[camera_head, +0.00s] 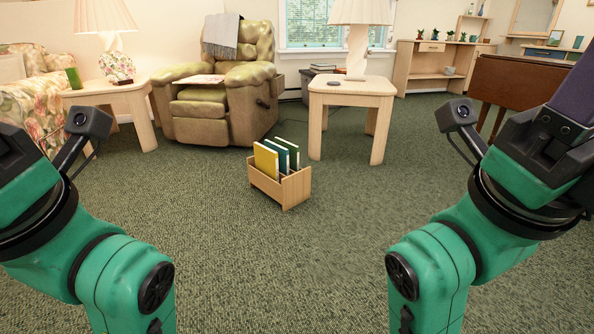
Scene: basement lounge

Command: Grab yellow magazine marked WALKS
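A yellow magazine (266,162) stands upright in a light wooden rack (296,190) on the carpet, in the middle of the head view. It is at the left end of the rack, and its lower part is hidden by the rack wall. No WALKS lettering can be read on it at this size. Green magazines (288,152) stand beside it in the same rack. My two arms come in at the left and right edges, well apart from the rack. Their black wrist parts show, but the gripper fingers are outside the picture.
A green recliner (240,110) and a side table with a lamp (352,90) stand behind the rack. Another lamp table (135,98) and a floral sofa (30,110) are at left. A dark brown table (520,85) is at right. Carpet around the rack is clear.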

